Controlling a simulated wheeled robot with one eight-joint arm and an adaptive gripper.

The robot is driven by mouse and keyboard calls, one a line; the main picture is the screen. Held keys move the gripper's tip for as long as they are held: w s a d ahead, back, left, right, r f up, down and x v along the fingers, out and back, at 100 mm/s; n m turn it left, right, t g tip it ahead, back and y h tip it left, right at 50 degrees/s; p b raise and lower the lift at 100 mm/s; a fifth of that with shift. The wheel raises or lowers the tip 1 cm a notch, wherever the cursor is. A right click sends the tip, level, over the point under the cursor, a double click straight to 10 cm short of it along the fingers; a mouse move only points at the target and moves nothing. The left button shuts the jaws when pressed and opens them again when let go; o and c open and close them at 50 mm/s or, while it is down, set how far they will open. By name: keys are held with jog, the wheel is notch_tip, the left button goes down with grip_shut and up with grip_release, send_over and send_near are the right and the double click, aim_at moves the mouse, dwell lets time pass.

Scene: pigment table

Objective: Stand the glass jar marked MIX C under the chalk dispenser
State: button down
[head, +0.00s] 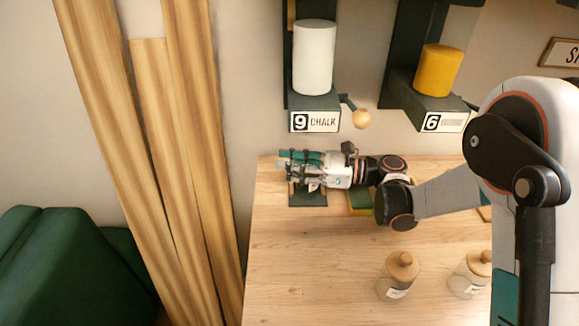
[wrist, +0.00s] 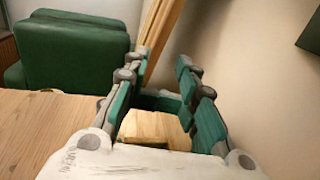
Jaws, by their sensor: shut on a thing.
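The chalk dispenser (head: 314,60) is a white cylinder on a dark wall bracket labelled "9 CHALK" in the head view. My gripper (head: 290,167) is below it, low over a dark pad (head: 308,201) on the table. In the wrist view my gripper's green-padded fingers (wrist: 158,105) are closed around a pale wooden piece (wrist: 155,130). In the head view a small pale label (head: 313,188) shows below the fingers. My gripper hides most of the held thing, and I cannot read MIX C or tell if it touches the pad.
Two glass jars with wooden lids stand at the table's front, one in the middle (head: 398,276) and one right (head: 468,275). A yellow dispenser (head: 438,71) marked 6 hangs to the right. A wooden-knobbed lever (head: 361,118) sticks out beside the chalk bracket. Tall planks (head: 150,130) lean left.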

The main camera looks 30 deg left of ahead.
jog(key=shift+d+r, duration=0.1)
jog(key=shift+r, duration=0.05)
jog(key=shift+f, duration=0.25)
jog(key=c, duration=0.9)
grip_release()
jog(key=shift+r, duration=0.2)
jog(key=shift+w+d, duration=0.1)
jog(key=shift+d, duration=0.1)
jog(key=p+v, duration=0.3)
jog(key=v, duration=0.8)
jog(key=shift+d, duration=0.25)
